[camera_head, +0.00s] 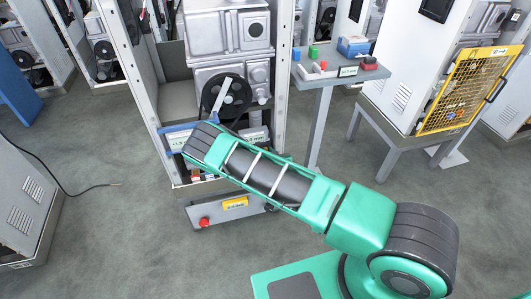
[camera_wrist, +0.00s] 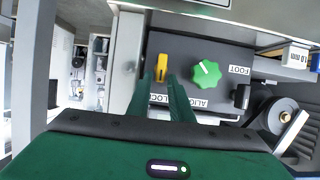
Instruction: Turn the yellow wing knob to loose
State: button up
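In the wrist view the yellow wing knob (camera_wrist: 160,68) sits on a dark grey panel (camera_wrist: 190,48), its wing running roughly up and down in the picture. My gripper (camera_wrist: 161,77) has its two green fingers apart, one on each side of the knob's lower end. A small gap seems to show between knob and fingers; contact and depth cannot be told. A label reading LOCK (camera_wrist: 158,99) shows partly between the fingers. No loose mark is readable. In the head view, my arm hides the knob and gripper.
A green knob (camera_wrist: 206,75) with a white pointer is close to the right of the fingers, with a FOOT label (camera_wrist: 239,70) beyond. A pale post (camera_wrist: 127,60) stands close left. A black reel (camera_head: 227,95) and side table (camera_head: 322,79) flank the work area.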

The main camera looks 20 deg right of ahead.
jog(key=shift+w+f, duration=0.25)
jog(key=shift+w, duration=0.35)
grip_shut()
jog(key=shift+a, duration=0.3)
jog(key=shift+d, duration=0.1)
